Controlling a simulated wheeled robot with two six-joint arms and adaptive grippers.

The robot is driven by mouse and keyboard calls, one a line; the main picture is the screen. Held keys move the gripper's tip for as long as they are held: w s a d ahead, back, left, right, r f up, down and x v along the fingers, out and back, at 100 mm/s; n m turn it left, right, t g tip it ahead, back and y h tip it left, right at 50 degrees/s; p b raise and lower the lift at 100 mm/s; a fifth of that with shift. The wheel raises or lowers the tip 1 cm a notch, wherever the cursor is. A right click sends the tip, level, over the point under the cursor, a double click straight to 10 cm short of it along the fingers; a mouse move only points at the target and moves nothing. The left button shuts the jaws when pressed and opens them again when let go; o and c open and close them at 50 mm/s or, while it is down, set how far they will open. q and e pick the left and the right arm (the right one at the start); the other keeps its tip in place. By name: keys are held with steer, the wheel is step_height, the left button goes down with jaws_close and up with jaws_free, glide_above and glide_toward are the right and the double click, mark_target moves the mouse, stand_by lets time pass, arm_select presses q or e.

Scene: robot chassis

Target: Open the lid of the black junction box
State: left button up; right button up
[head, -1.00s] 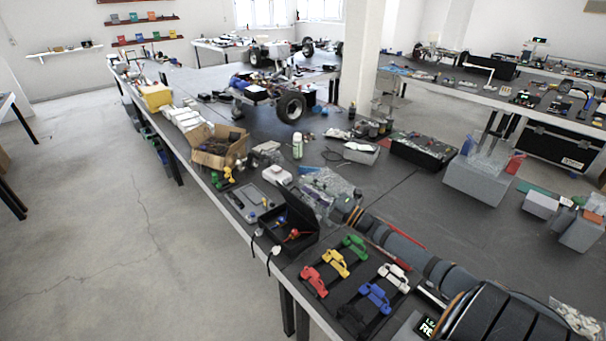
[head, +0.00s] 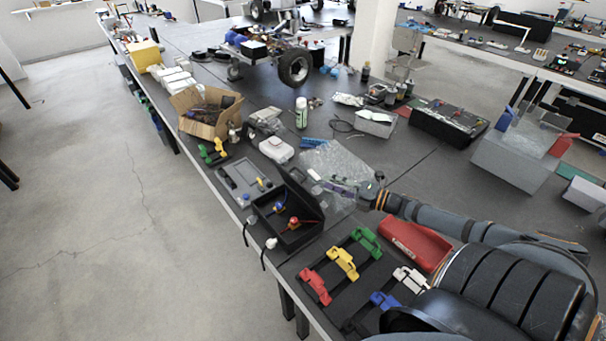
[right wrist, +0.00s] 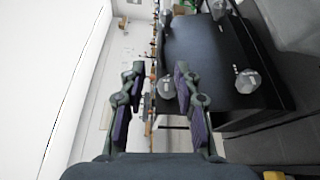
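The black junction box (head: 264,217) sits near the table's front edge in the head view. Its lid (head: 303,199) stands raised on the box's right side, and red and blue parts show inside. My right gripper (head: 338,187) is to the right of the lid, pointing left, apart from it as far as I can tell. In the right wrist view its two fingers (right wrist: 155,90) are spread with nothing between them. A black panel with clear round knobs (right wrist: 210,55), which looks like the lid, lies just right of the fingers. My left gripper is not in view.
Red, yellow and green clamps (head: 342,263) lie in front of the box. A red tray (head: 415,243) lies below my right arm. A grey case (head: 246,178), a clear plastic bag (head: 342,160) and a cardboard box (head: 203,120) stand close behind. The floor at left is clear.

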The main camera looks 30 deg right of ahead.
mark_target(303, 173)
steer(key=shift+b+x, duration=2.35)
steer(key=shift+x, duration=3)
steer(key=shift+f, duration=0.1)
jaws_close()
steer(key=shift+d, duration=0.1)
